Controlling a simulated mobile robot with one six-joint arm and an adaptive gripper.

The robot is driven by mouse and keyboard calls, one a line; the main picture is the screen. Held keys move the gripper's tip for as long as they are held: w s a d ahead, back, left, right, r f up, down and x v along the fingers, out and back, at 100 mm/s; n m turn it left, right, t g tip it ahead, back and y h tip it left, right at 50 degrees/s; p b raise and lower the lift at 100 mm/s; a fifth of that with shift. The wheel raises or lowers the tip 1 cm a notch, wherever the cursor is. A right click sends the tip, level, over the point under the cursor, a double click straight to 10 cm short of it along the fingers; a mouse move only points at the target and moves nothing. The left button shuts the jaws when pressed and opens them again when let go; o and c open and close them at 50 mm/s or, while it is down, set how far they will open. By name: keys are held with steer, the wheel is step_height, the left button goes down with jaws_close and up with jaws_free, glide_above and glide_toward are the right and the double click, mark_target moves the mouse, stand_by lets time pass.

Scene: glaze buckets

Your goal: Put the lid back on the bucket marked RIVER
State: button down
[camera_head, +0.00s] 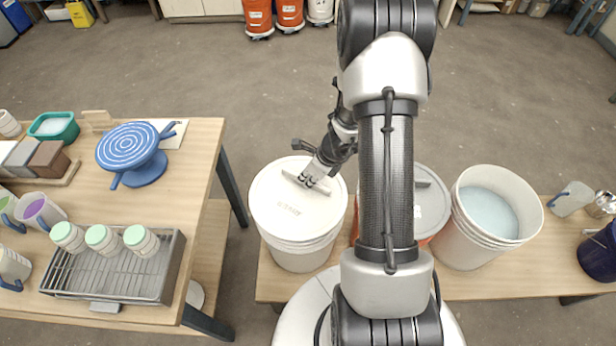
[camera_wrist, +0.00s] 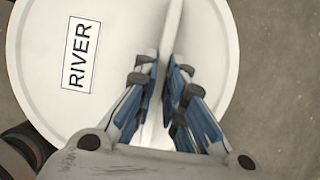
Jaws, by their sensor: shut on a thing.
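A white round lid (camera_head: 275,212) lies over the white bucket (camera_head: 302,258) on the bench, left of my arm. In the wrist view, the lid (camera_wrist: 120,30) carries a label (camera_wrist: 82,55) reading RIVER. A raised white bar handle (camera_head: 293,180) crosses it. My gripper (camera_head: 315,180) is shut on this handle, and the wrist view shows the fingers (camera_wrist: 165,75) on either side of it. The lid looks level and roughly centred over the bucket; I cannot tell whether it is fully seated. No writing on the bucket's side is readable.
An orange bucket with a grey lid (camera_head: 432,205) stands partly behind my arm. An open white bucket (camera_head: 455,243) of pale blue glaze stands right of it, near a mug (camera_head: 571,198). A table (camera_head: 205,150) with a banding wheel (camera_head: 142,165) and cup rack (camera_head: 120,284) is at left.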

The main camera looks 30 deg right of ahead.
steer(key=shift+f+b, duration=0.8)
steer(key=shift+b, duration=0.3)
stand_by(1.6)
stand_by(0.4)
steer(key=c, duration=1.6)
jaws_free()
steer(key=o, duration=0.5)
steer(key=shift+r+p, duration=3.2)
steer(key=shift+r, duration=0.35)
